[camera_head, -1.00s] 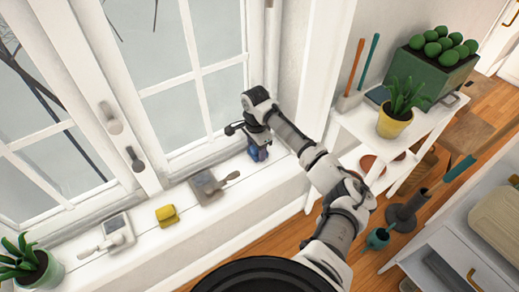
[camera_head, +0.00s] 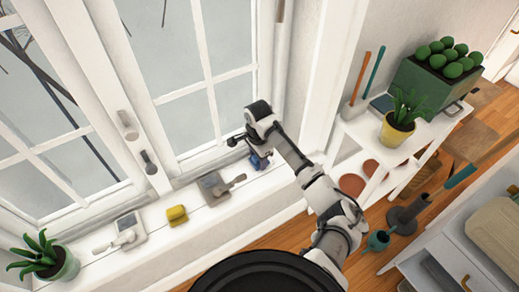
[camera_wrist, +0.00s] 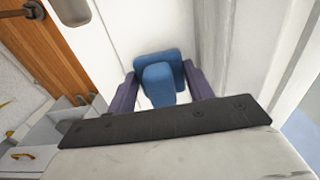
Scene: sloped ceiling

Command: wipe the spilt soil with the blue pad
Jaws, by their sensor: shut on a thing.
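The blue pad (camera_wrist: 160,58) is in my gripper (camera_wrist: 161,90) in the wrist view, with its upright blue grip between the two purple fingers. In the head view the pad (camera_head: 262,163) shows as a small blue patch under my gripper (camera_head: 257,156), at the right end of the white windowsill. My arm partly hides it, and I cannot tell whether the pad touches the sill. I cannot make out the spilt soil in either view.
On the sill (camera_head: 140,251) stand a grey, handled tool (camera_head: 213,186), a yellow block (camera_head: 177,215), a white handled tool (camera_head: 127,229) and a potted plant (camera_head: 57,267). A white shelf (camera_head: 362,128) with plants stands right. The window is behind.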

